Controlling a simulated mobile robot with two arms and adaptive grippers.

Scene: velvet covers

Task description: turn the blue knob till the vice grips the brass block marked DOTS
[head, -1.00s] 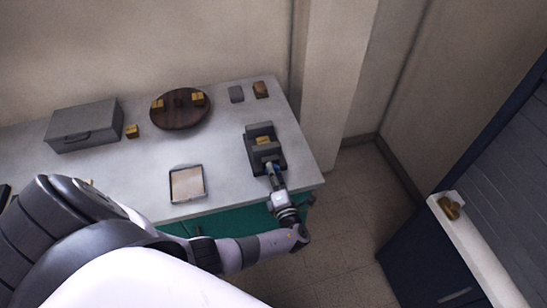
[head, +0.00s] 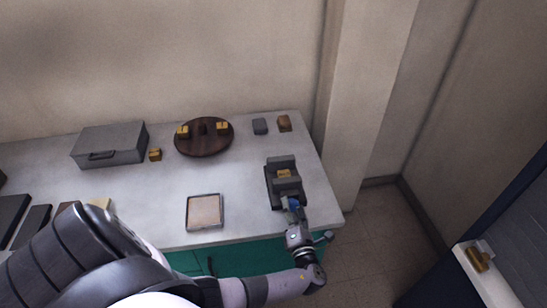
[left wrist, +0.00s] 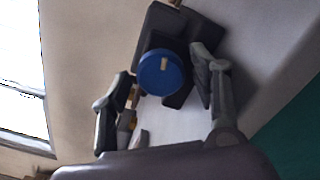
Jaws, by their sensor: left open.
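The dark grey vice (head: 272,196) stands near the right end of the bench. A brass block (head: 284,174) sits between its jaws; its marking is too small to read, and I cannot tell whether the jaws touch it. The blue knob (left wrist: 161,72) is at the vice's near end, with a pale mark on its face. My left gripper (head: 293,208) is at the knob in the head view. In the left wrist view its open fingers stand on either side of the knob, with gaps showing. My right gripper is not in view.
A shallow tray (head: 190,226) lies left of the vice. A wall pillar stands beyond the bench's right end.

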